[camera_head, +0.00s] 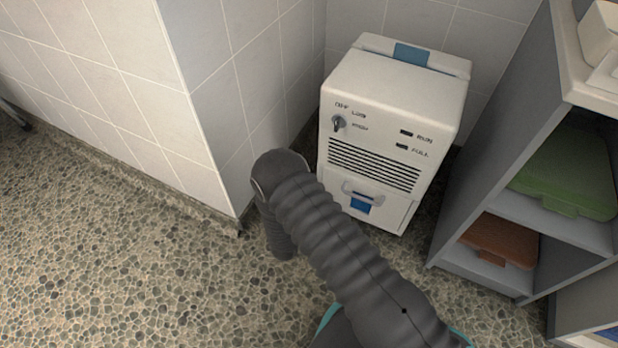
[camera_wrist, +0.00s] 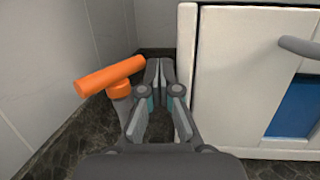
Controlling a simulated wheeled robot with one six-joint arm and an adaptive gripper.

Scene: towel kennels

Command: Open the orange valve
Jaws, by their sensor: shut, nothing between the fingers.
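The orange valve (camera_wrist: 110,77) shows in the wrist view, left of my gripper. Its bar-shaped handle slants up to the right, on a short orange stem close to the dark floor, between the grey tiled wall and the white machine. My gripper (camera_wrist: 161,62) is shut and empty, with its fingertips pointing into the gap just right of the handle's right end. I cannot tell whether the fingers touch the handle. In the head view the valve and the gripper's fingers are hidden behind my arm and the wall corner.
A white dehumidifier-like machine (camera_head: 390,115) with a knob, vents and a drawer stands right of the valve; its drawer front (camera_wrist: 235,75) is close beside my gripper. A grey shelf (camera_head: 505,130) holds a green box (camera_head: 565,170) and a brown box (camera_head: 500,240). Open pebbled floor lies left.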

